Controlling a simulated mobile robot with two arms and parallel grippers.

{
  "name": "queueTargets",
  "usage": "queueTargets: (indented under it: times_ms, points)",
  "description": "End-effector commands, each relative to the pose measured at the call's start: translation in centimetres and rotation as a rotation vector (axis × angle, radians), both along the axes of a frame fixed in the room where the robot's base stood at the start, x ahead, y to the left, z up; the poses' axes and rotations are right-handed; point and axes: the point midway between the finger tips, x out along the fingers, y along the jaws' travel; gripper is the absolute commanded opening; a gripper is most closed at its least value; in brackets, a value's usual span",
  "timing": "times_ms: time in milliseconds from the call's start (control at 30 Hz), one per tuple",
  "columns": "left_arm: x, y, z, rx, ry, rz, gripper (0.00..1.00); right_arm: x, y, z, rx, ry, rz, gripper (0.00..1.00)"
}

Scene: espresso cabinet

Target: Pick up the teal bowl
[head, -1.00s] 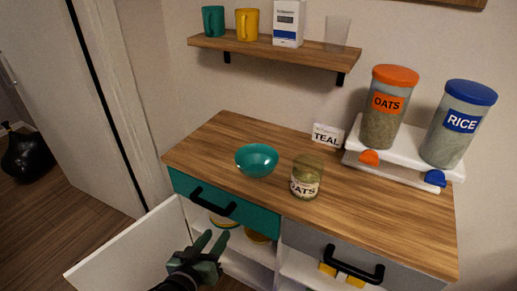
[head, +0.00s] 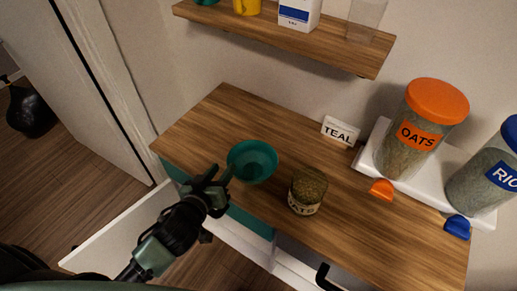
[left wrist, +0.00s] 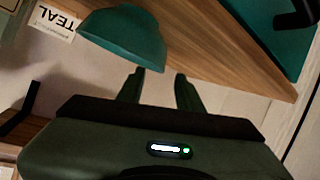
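The teal bowl (head: 252,160) stands upright on the wooden counter, left of the middle. My left gripper (head: 220,173) is just in front and to the left of its rim, fingers apart and empty. In the left wrist view the bowl (left wrist: 122,35) appears upside down, just beyond the fingertips (left wrist: 160,72), and its rim is close to one finger. I cannot tell whether they touch. My right gripper is not in view.
A jar (head: 307,190) stands right of the bowl. A TEAL sign (head: 340,131) is behind. Oats (head: 422,128) and rice (head: 487,175) dispensers stand at the right. A wooden shelf (head: 280,37) hangs above. An open white door (head: 122,232) is below left.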

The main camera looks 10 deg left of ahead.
Motion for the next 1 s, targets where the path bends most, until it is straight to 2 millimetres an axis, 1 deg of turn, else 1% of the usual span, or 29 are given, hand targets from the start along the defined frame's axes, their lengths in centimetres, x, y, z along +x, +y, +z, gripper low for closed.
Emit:
queueTargets:
  times_ms: [67, 167, 367, 467, 567, 700, 800, 1000]
  points:
    - [0.0, 0.0, 0.0, 0.0, 0.001, 0.001, 0.36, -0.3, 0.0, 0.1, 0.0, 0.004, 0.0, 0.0]
    - [0.6, 0.0, -0.1, 0.0, 0.001, 0.001, 0.36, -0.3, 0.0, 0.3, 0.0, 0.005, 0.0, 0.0]
    - [2.7, -0.1, -0.9, 0.001, 0.0, 0.001, 0.36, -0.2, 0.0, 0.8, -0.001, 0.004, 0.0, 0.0]
    - [3.8, -0.2, -1.3, 0.003, 0.0, 0.001, 0.36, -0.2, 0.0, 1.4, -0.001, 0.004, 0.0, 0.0]
    - [5.2, -0.2, -1.9, 0.003, 0.0, 0.001, 0.36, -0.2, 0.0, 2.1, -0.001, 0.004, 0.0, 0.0]
    - [6.7, -0.4, -2.7, 0.001, 0.0, 0.001, 0.36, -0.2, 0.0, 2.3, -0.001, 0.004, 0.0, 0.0]
    - [7.1, -0.4, -3.0, 0.0, 0.001, 0.0, 0.36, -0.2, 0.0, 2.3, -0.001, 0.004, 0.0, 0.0]
    - [7.1, -0.4, -3.1, 0.0, 0.001, 0.0, 0.36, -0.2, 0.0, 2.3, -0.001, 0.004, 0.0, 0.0]
